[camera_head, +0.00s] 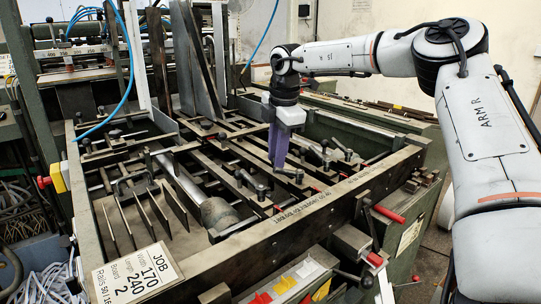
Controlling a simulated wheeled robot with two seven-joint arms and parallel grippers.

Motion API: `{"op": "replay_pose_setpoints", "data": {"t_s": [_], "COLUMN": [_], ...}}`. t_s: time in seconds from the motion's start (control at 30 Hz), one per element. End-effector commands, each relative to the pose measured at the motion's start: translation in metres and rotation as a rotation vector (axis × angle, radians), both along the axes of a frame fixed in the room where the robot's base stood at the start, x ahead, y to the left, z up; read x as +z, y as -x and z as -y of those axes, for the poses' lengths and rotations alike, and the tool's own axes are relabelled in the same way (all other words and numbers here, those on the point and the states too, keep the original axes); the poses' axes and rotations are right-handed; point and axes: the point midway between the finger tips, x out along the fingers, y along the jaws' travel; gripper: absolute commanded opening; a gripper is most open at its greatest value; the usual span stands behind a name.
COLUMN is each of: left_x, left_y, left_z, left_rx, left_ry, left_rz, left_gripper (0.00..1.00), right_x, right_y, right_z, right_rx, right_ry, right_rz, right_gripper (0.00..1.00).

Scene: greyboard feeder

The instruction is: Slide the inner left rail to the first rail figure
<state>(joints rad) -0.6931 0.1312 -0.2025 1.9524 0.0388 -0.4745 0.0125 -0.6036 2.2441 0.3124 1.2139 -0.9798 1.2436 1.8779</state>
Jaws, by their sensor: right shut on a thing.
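My right gripper (278,148), with long purple fingers, points down into the feeder frame from the upper middle. Its fingers are shut on a small part among the rails; the fingers hide most of that part. Several dark rails (228,172) run diagonally across the frame, with small black knobs and levers on them. I cannot tell for sure which one is the inner left rail. A white job card (137,275) at the front left reads width 170, length 240, board 2 and a rails line starting with 50, partly cut off. My left gripper is out of view.
The front beam (318,203) carries small lettering. Black levers (343,150) stand right of my fingers. Red-tipped handles (388,214) stick out at the front right.

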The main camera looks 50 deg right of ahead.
Motion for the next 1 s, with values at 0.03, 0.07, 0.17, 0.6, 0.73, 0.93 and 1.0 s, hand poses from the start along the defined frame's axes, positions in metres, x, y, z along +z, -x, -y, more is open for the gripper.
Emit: {"op": "replay_pose_setpoints", "data": {"t_s": [0.03, 0.07, 0.17, 0.6, 0.73, 0.93, 1.0], "left_x": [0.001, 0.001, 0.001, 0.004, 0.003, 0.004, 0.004], "left_y": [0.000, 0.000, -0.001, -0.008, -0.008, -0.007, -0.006], "left_z": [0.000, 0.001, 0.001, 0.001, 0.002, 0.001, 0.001], "left_rx": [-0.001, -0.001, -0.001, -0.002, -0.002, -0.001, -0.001], "left_ry": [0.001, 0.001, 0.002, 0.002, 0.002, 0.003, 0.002], "left_rz": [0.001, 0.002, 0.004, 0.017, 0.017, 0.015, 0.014], "left_gripper": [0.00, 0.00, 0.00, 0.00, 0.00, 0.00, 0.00], "right_x": [0.002, 0.002, 0.001, 0.020, 0.046, 0.082, 0.091], "right_y": [-0.001, -0.001, -0.002, 0.001, 0.005, 0.013, 0.014], "right_z": [0.000, 0.000, -0.001, -0.003, -0.005, -0.007, -0.007], "right_rx": [0.000, 0.000, 0.000, 0.000, -0.001, -0.001, -0.001], "right_ry": [-0.001, -0.001, -0.001, 0.000, 0.001, 0.001, 0.000], "right_rz": [0.005, 0.005, 0.004, 0.004, 0.007, 0.005, 0.004], "right_gripper": [0.22, 0.27, 0.38, 0.38, 0.38, 0.38, 0.38]}}
